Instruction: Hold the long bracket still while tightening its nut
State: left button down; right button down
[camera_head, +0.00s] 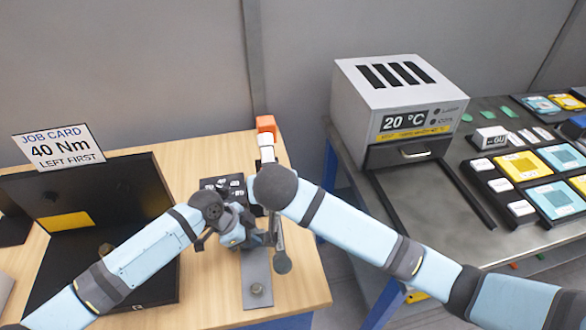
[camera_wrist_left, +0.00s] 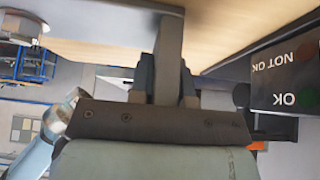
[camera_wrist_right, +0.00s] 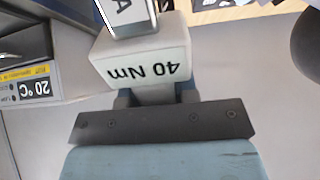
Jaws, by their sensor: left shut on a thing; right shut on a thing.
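The long bracket (camera_head: 256,270) is a grey metal strip on the wooden bench, with a round nut (camera_head: 257,289) at its near end. My left gripper (camera_head: 240,232) is over its far part; in the left wrist view it is shut on a grey bar (camera_wrist_left: 168,50), which looks like the bracket. My right gripper (camera_wrist_right: 155,96) is shut on a white block marked 40 Nm (camera_wrist_right: 145,58), part of a tool. In the head view my right wrist hides those fingers; a white and orange tool end (camera_head: 266,125) shows beyond. Whether the tool touches a nut is hidden.
A black stand (camera_head: 110,190) with a job card (camera_head: 58,147) reading 40 Nm, left first, is at left. A black box with OK and NOT OK lamps (camera_wrist_left: 290,75) is close to my left gripper. An oven (camera_head: 400,95) reading 20 °C stands on the right table.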

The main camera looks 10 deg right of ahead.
notch_tip(320, 180, down, 5)
jog(key=m+g+h, duration=0.1)
jog(key=m+g, duration=0.3)
jog(key=g, duration=0.1)
jog(key=m+g+y, duration=0.1)
jog(key=m+g, duration=0.2)
jog(key=g, duration=0.1)
send_near(301, 242)
notch_tip(301, 242, up, 2)
jog(key=w+a, duration=0.2)
jog(key=shift+a+f, duration=0.15)
jog(key=shift+f, duration=3.8)
jog(key=shift+s+d+f+m, duration=0.1)
jog(key=shift+s+d+m, duration=1.1)
jog(key=shift+d+m, duration=0.1)
dwell(0.9)
